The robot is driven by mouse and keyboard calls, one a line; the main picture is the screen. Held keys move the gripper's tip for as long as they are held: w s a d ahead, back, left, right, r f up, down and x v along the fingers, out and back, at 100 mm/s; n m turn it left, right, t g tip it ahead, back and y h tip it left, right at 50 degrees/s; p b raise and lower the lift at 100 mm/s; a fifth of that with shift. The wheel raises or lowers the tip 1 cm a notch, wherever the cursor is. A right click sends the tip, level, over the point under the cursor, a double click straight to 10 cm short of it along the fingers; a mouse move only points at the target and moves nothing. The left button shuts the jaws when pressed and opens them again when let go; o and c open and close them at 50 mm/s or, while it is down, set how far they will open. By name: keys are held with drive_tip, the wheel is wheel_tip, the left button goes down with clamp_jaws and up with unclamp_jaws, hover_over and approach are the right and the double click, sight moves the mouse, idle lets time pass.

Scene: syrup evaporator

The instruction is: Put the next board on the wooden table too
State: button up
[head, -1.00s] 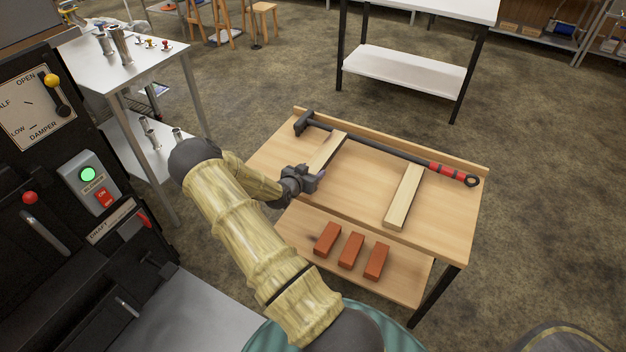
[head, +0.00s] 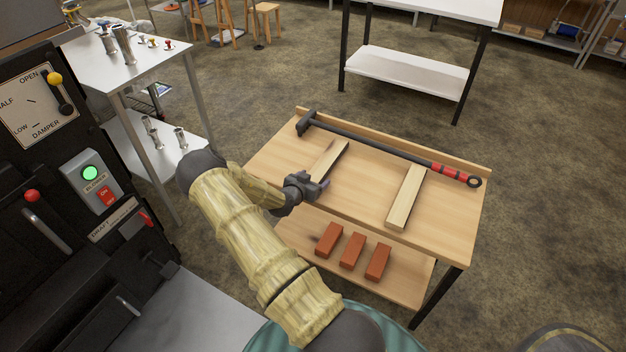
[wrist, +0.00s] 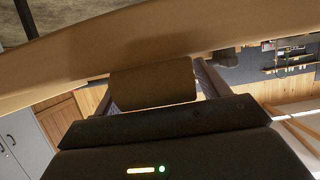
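The wooden table (head: 360,182) stands in the middle of the head view. One pale board (head: 405,197) lies across the right part of its top. A second board (head: 329,157) is on the left part, its near end hidden by my gripper (head: 321,188). In the wrist view, the board's end (wrist: 152,84) sits between the fingers of my gripper (wrist: 155,88), with narrow gaps at both sides, so the gripper looks open around it. The table's edge (wrist: 60,65) crosses the wrist view above.
A long black tool with a red grip (head: 390,152) lies along the table's back edge. Three red bricks (head: 352,250) sit on the lower shelf. The black control panel (head: 95,185) and a metal table (head: 130,65) are at left. The tabletop between the boards is free.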

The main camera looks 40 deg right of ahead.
drive_tip(key=v, duration=1.2)
drive_tip(key=shift+p, duration=0.3)
